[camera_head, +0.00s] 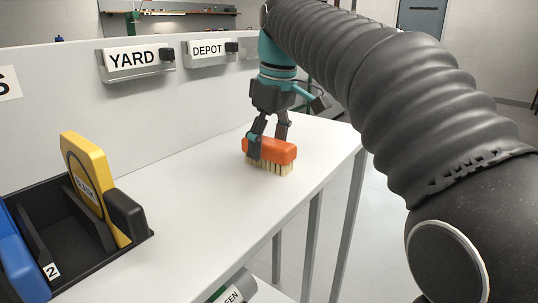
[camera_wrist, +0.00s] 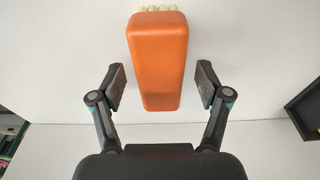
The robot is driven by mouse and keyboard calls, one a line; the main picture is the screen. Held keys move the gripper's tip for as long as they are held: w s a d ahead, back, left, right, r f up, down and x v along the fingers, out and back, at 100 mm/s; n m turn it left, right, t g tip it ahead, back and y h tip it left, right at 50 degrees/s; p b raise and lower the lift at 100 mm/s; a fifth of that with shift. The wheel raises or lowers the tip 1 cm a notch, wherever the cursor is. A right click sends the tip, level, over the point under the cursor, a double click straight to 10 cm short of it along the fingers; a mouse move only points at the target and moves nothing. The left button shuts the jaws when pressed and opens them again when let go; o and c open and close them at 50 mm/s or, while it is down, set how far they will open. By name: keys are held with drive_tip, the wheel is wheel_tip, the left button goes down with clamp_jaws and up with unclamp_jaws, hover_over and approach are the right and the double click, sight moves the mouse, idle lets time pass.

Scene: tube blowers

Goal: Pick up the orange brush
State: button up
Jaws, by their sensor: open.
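The orange brush (camera_head: 270,150) stands on the white table, with its pale bristles down and its orange back up. My gripper (camera_head: 268,140) is at the brush from above, with one finger in front of it and the other behind. In the wrist view the orange brush (camera_wrist: 157,60) lies between the two open fingers of my gripper (camera_wrist: 160,88). A gap shows on each side between the finger pads and the brush. A few bristles show at the brush's top end in that view.
A black holder (camera_head: 75,235) with a yellow piece (camera_head: 88,185) and a blue piece (camera_head: 15,255) stands at the table's left. Signs reading YARD (camera_head: 132,60) and DEPOT (camera_head: 207,48) hang on the back panel. The white table (camera_head: 195,185) is clear between holder and brush.

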sight(268, 140)
drive_tip(key=c, duration=1.3)
drive_tip(key=shift+o, duration=0.2)
drive_tip(key=shift+r, duration=0.5)
drive_tip(key=r, duration=0.1)
drive_tip(key=r+p, duration=0.1)
drive_tip(key=r, duration=0.2)
drive_tip(key=shift+s+d, duration=0.1)
drive_tip(key=shift+d, duration=0.15)
drive_tip(key=s+d+r+p, duration=0.1)
drive_tip(key=s+d+r, duration=0.3)
drive_tip(key=d, duration=0.6)
wheel_tip(268, 140, up, 2)
drive_tip(key=shift+s+r, duration=0.1)
drive_tip(key=shift+s, duration=0.3)
